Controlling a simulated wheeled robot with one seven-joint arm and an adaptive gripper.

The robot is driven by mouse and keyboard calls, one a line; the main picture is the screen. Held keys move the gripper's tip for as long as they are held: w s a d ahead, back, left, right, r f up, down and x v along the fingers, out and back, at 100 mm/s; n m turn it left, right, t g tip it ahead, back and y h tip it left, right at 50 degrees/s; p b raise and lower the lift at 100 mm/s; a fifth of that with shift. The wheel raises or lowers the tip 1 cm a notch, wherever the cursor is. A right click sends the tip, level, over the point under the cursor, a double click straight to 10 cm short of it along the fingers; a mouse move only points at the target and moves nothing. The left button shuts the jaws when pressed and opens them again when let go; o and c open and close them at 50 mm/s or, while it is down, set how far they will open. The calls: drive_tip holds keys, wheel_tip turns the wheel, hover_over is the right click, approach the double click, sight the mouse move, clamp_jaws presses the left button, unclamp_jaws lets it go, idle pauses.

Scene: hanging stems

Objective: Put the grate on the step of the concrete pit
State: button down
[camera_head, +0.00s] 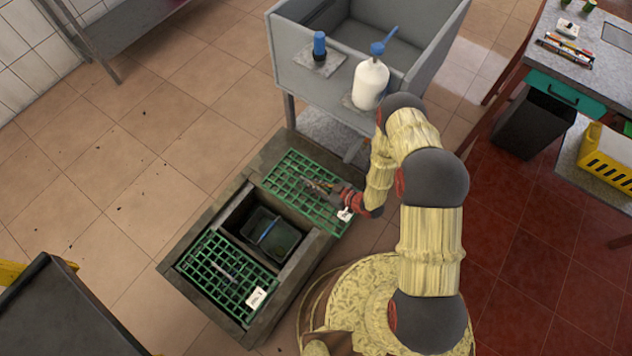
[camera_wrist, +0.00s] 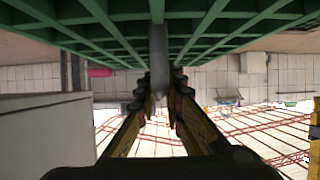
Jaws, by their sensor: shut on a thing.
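A green grate (camera_head: 283,183) is over the upper right end of the concrete pit (camera_head: 210,234) in the head view. My gripper (camera_head: 318,187) is shut on its grey handle. In the wrist view, the handle (camera_wrist: 158,66) stands between the fingers (camera_wrist: 158,95), with the green bars (camera_wrist: 85,35) across the top. A white tag hangs at the grate's lower right end, which reaches over the pit's right rim. I cannot tell whether the grate touches the pit. My arm hides part of its right side. The step under it is hidden.
A second green grate (camera_head: 210,268) covers the pit's lower left part. A dark bucket (camera_head: 271,234) with a blue handle sits in the opening between the grates. A grey sink (camera_head: 310,79) with a white bottle (camera_head: 371,84) stands behind.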

sight(305, 171)
drive_tip(key=w+f+b, duration=0.1)
drive_tip(key=w, duration=0.1)
drive_tip(key=w+f, duration=0.1)
drive_tip(key=w, duration=0.1)
drive_tip(key=w+a+f+b, duration=0.1)
drive_tip(key=w, duration=0.1)
drive_tip(key=shift+w+f+b, duration=0.1)
drive_tip(key=shift+w+b, duration=0.2)
drive_tip(key=shift+w, duration=0.1)
drive_tip(key=w+f+b, duration=0.1)
drive_tip(key=w+f, duration=0.1)
drive_tip(key=f, duration=0.1)
drive_tip(key=w+f+b, duration=0.1)
drive_tip(key=w+f, duration=0.1)
drive_tip(key=shift+w+a+b, duration=0.1)
drive_tip(key=shift+a+b, duration=0.2)
drive_tip(key=shift+w+f+b, duration=0.15)
drive_tip(key=shift+f+b, duration=0.25)
drive_tip(key=shift+f, duration=0.5)
drive_tip(key=shift+w+f+b, duration=0.15)
drive_tip(key=shift+f+b, duration=0.25)
drive_tip(key=shift+f, duration=0.45)
drive_tip(key=shift+f, duration=0.15)
drive_tip(key=c, duration=2)
unclamp_jaws()
drive_tip(key=shift+s, duration=0.15)
drive_tip(key=shift+o, duration=0.5)
